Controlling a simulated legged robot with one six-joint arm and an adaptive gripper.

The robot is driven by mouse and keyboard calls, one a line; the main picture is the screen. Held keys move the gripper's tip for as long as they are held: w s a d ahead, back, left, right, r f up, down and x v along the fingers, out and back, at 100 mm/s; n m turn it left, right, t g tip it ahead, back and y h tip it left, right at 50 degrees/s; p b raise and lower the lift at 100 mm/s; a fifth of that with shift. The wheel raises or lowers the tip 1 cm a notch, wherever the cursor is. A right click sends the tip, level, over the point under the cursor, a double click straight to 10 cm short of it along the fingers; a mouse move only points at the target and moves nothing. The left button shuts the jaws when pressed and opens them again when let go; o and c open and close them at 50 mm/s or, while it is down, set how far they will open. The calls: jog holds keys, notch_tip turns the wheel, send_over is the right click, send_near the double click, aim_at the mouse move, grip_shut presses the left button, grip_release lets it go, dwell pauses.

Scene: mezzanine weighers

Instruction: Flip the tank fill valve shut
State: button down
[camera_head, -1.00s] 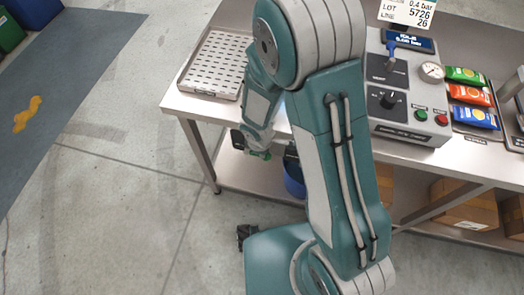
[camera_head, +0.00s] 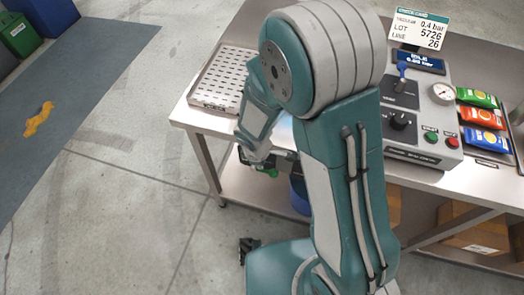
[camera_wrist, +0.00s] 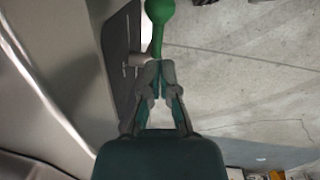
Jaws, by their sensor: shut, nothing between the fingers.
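A green lever with a ball end (camera_wrist: 158,12) stands out from a dark plate (camera_wrist: 124,60) at the top of the wrist view. It looks like the valve handle. In the head view a small piece of green (camera_head: 272,172) shows below the bench's front edge, beside my arm's end. My gripper (camera_wrist: 157,68) is shut and empty, its fingertips together just below the lever's lower end. I cannot tell whether they touch it. In the head view my arm hides much of the area around the lever.
Colored packets (camera_head: 482,115) lie at right. A blue bin (camera_head: 299,192) stands under the bench.

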notch_tip(320, 180, up, 10)
jog(key=s, duration=0.2)
jog(key=shift+r, duration=0.25)
jog(key=shift+d, duration=0.1)
jog(key=s+d+r+m+t, duration=0.1)
jog(key=s+d+r+m, duration=0.2)
jog(key=d+r+m, duration=0.1)
jog(key=s+d+r+m+t, duration=0.2)
jog(key=r+m, duration=0.4)
jog(key=r, duration=0.3)
jog(key=s+d+r+m+t+y, duration=0.1)
jog(key=s+d+r+m, duration=0.4)
jog(key=d+r, duration=0.1)
jog(key=shift+d+r+m, duration=0.3)
jog(key=shift+r, duration=0.25)
